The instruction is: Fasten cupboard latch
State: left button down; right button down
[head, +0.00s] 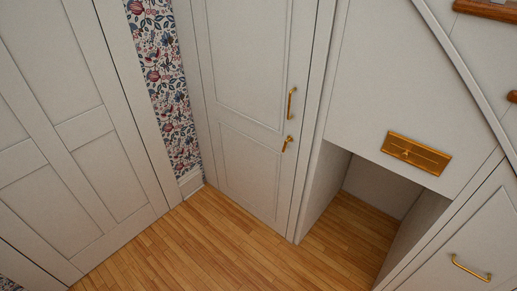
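The cupboard door (245,166) is a tall white panelled door in the middle of the head view, and it looks closed. A brass pull handle (291,103) is near its right edge. Just below the handle is a small brass latch (287,143), which looks tilted, its lower end to the left. The picture is too small to tell whether the latch is fastened. Neither of my grippers shows in the head view.
An open recess (349,220) lies right of the cupboard, under a panel with a brass plate (417,152). A drawer front with a brass handle (470,268) is at the lower right. A white panelled door (70,150) stands at left. The wooden floor (215,250) is clear.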

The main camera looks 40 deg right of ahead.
aim_at(290, 138)
jog(key=z, duration=0.05)
jog(key=i, duration=0.65)
jog(key=z, duration=0.85)
jog(key=i, duration=0.55)
jog(key=z, duration=0.6)
